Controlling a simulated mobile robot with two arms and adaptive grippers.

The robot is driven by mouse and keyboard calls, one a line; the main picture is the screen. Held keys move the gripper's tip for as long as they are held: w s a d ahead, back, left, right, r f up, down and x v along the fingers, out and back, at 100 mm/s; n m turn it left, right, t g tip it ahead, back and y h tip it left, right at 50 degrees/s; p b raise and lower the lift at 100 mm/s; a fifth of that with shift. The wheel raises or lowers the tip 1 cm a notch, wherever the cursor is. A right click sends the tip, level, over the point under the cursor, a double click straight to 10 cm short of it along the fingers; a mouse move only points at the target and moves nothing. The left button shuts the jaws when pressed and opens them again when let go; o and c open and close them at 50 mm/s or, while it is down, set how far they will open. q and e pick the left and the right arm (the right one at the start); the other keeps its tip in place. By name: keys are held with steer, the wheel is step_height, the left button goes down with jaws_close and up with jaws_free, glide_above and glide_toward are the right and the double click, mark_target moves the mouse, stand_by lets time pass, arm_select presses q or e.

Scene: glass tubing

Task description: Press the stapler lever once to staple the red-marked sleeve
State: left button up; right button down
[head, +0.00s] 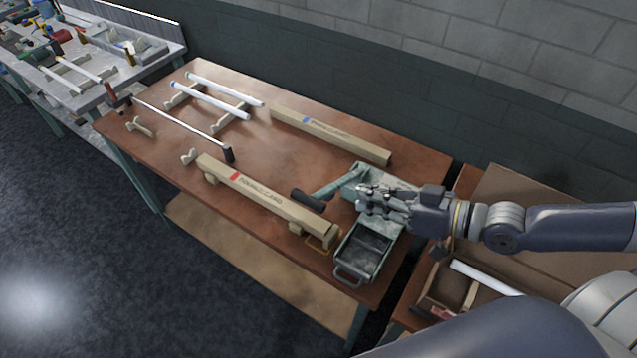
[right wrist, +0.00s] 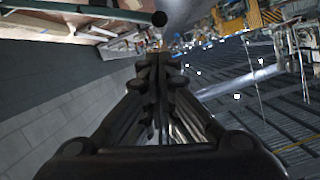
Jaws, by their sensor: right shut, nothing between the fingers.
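The stapler (head: 352,174) is a worn green bench device near the table's right end. Its lever (head: 325,190) slants down to the left and ends in a black grip (head: 308,200). The red-marked sleeve (head: 275,199) is a long cardboard box along the front edge, its right end in front of the stapler. My right gripper (head: 362,197) is shut and empty beside the stapler, right of the grip. My left gripper is not in view.
A blue-marked sleeve (head: 335,138) lies behind. White tubes (head: 210,100) rest on wooden supports at the back left, and a thin rod (head: 180,124) lies left. A green open tray (head: 365,250) sits at the front right. The table's middle (head: 250,150) is clear.

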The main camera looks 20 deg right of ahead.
steer(key=r, duration=0.1)
steer(key=w+r, duration=0.1)
steer(key=r, duration=0.1)
steer(key=shift+w+d+r+y, duration=0.1)
steer(key=shift+d+y, duration=0.05)
steer(key=shift+y, duration=0.15)
steer(key=shift+w, duration=0.1)
steer(key=w+a+f+b, duration=0.4)
steer(key=w+a+f, duration=0.2)
steer(key=a, duration=0.1)
steer(key=shift+a+b, duration=0.3)
steer(key=shift+b, duration=0.05)
stand_by(0.6)
steer(key=shift+w+f, duration=0.1)
